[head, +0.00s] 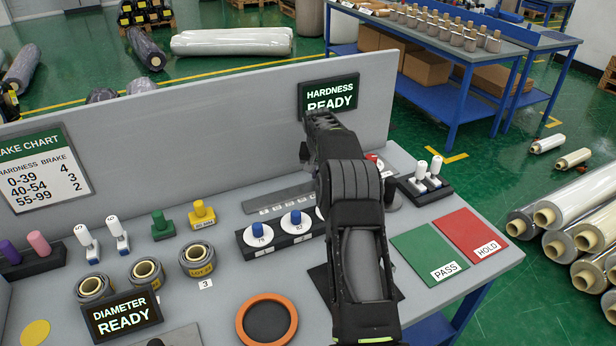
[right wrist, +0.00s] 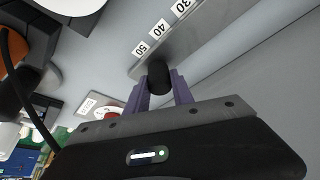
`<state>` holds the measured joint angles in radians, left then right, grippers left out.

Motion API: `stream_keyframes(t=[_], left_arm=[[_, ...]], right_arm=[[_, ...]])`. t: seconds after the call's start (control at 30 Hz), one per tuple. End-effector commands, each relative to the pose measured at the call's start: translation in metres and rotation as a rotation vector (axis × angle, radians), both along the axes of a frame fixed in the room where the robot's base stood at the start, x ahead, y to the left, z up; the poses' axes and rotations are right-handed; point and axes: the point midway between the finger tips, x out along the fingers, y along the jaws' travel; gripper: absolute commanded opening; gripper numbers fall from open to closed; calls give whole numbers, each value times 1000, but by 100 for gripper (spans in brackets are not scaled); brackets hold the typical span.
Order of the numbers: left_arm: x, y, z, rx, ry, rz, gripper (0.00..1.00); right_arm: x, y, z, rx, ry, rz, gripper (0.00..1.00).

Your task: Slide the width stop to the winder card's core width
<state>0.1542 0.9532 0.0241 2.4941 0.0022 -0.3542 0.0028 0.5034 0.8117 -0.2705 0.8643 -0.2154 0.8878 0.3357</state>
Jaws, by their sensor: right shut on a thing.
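The black knob of the width stop (right wrist: 158,70) stands at the edge of a grey scale rail (right wrist: 185,45) in the right wrist view. It is beside the "50" label, with "40" and "30" further along. My right gripper (right wrist: 160,92) has its purple fingers on either side of the knob and is shut on it. In the head view, part of the grey rail (head: 283,200) shows left of my right arm, which hides the knob and the gripper. No winder card can be made out. My left gripper is not in view.
A block with white discs and blue knobs (head: 257,238) stands in front of the rail. A grey back panel (head: 200,110) runs behind it. Green PASS (head: 428,257) and red HOLD (head: 470,235) pads lie right of my arm. Wrapped rolls and an orange ring (head: 243,325) are at left.

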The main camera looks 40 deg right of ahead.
Motion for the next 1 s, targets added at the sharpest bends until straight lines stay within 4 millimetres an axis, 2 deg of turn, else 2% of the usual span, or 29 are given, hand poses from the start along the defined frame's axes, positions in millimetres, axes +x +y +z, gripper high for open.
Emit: stream_keyframes(t=[0.4,0.43,0.5,0.7,1.0], left_arm=[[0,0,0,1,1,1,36],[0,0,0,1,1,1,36],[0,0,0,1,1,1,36],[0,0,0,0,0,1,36],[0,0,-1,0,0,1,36]], right_arm=[[-2,-6,0,-3,-1,-3,0],[-2,-6,0,-4,-1,-3,30],[-2,-6,0,-4,-1,-3,36],[-1,-4,0,-2,-1,-1,50],[-1,-3,2,1,-1,-1,50]])
